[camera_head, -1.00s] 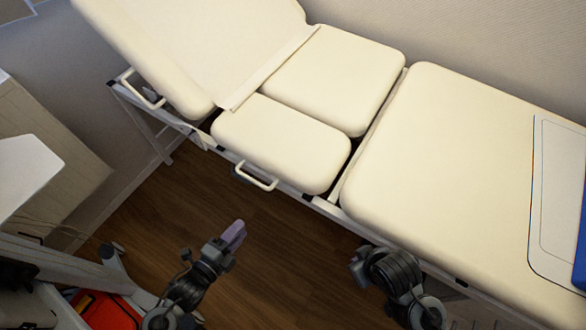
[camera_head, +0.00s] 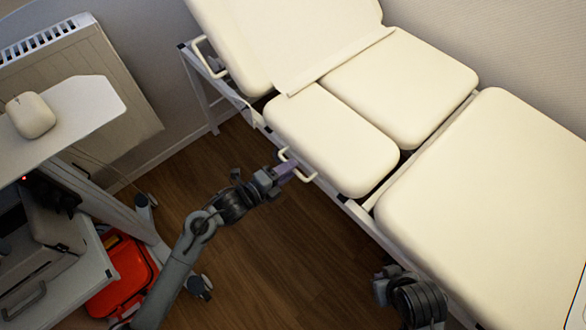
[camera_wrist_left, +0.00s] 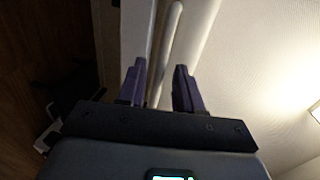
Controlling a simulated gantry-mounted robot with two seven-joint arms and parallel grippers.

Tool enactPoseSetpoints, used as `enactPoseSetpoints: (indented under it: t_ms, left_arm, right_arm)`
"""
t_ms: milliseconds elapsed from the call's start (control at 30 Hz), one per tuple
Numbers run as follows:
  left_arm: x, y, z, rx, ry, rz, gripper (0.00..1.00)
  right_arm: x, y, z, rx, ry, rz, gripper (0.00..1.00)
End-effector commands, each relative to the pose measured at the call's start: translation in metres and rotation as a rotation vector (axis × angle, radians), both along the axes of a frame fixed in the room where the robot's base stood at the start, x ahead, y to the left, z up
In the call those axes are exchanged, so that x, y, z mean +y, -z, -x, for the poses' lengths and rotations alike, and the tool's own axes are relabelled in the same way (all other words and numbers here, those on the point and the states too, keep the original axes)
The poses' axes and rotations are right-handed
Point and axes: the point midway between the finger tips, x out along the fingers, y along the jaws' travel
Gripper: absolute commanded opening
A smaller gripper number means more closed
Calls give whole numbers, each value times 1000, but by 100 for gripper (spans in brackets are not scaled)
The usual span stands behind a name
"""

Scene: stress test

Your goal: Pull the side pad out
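The cream side pad (camera_head: 330,138) lies on the near side of the couch's middle section, beside a second cream pad (camera_head: 402,86). Its pale loop handle (camera_head: 309,178) sticks out from the near edge. My left gripper (camera_head: 286,171) is at this handle, its purple fingertips overlapping it in the head view. In the left wrist view its two fingers (camera_wrist_left: 160,88) are apart, with a pale bar (camera_wrist_left: 172,38), apparently the handle, running between and beyond them. Contact cannot be made out. My right gripper (camera_head: 384,288) is low beside the couch; its fingers are not clear.
The couch's white frame rail (camera_head: 359,215) runs along the near side, with another handle (camera_head: 205,57) farther left. A trolley (camera_head: 90,125) with a white top and a red case (camera_head: 125,272) stand at left. Wooden floor (camera_head: 270,250) is free between.

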Motion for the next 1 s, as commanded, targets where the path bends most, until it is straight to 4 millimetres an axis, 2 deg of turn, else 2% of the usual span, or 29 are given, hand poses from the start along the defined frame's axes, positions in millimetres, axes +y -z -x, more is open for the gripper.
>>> enactPoseSetpoints:
  t_ms: [200, 567, 667, 800, 1000]
  left_arm:
    - [-14, 5, -12, -1, 0, 1, 35]
    - [-17, 5, -15, 0, 0, 0, 35]
    - [-17, 5, -15, 0, 0, 0, 22]
    - [-17, 5, -15, 0, 0, 0, 1]
    - [-17, 5, -15, 0, 0, 0, 0]
  right_arm:
    - [0, 10, 1, 1, 1, -2, 0]
    - [2, 10, 1, 2, 6, -10, 0]
    - [3, 10, 1, 3, 7, -11, 0]
    - [3, 10, 1, 3, 7, -11, 0]
    - [3, 10, 1, 3, 7, -11, 0]
